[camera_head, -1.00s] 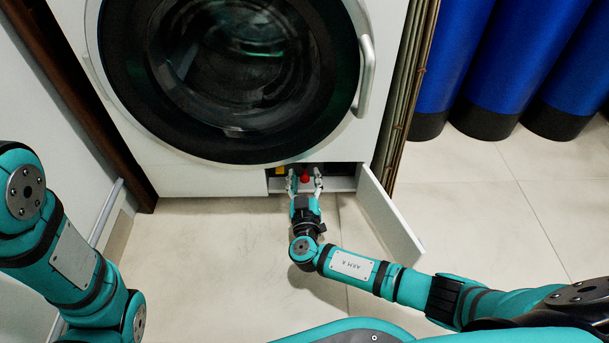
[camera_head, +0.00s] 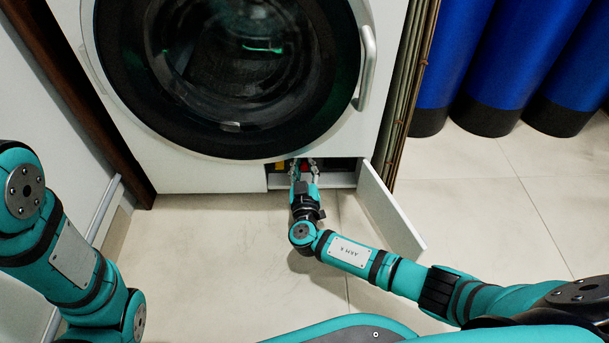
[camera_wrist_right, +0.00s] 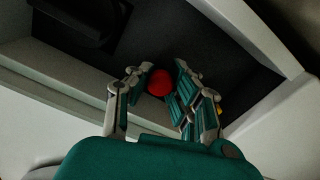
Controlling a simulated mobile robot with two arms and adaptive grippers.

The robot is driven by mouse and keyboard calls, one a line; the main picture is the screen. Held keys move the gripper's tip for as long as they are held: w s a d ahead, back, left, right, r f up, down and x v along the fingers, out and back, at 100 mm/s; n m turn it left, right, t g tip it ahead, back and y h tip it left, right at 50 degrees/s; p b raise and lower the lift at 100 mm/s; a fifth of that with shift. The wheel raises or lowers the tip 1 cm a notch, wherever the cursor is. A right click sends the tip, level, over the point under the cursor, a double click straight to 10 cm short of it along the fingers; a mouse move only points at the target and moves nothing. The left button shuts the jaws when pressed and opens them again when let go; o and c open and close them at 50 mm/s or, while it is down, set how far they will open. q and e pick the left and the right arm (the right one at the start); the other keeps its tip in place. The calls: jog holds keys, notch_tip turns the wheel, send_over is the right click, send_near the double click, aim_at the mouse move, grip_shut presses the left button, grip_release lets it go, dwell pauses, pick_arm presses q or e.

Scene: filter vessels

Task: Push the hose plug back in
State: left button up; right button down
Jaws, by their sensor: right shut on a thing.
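The hose plug shows as a round red end (camera_wrist_right: 160,83) between the fingers of my right gripper in the right wrist view. My right gripper (camera_head: 304,166) reaches into the open low compartment (camera_head: 342,180) at the foot of the washing machine (camera_head: 215,178). Its fingers are closed on the red plug. In the head view the fingers largely cover the plug, and the hose and the plug's seat cannot be made out. My left arm is at the left edge of the head view, but its gripper is out of the picture.
The compartment's white flap (camera_head: 390,212) stands open just right of my right gripper. A small yellow part (camera_head: 279,167) sits inside the compartment on the left. Blue cylinders (camera_head: 520,60) stand at the far right. The tiled floor in front is clear.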

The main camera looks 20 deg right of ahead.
jog(key=shift+w+d, duration=0.1)
jog(key=shift+w, duration=0.15)
jog(key=c, duration=1.1)
grip_release()
jog(key=shift+s, duration=0.15)
jog(key=v, duration=0.7)
jog(key=shift+s+r, duration=0.1)
jog(key=shift+s, duration=0.05)
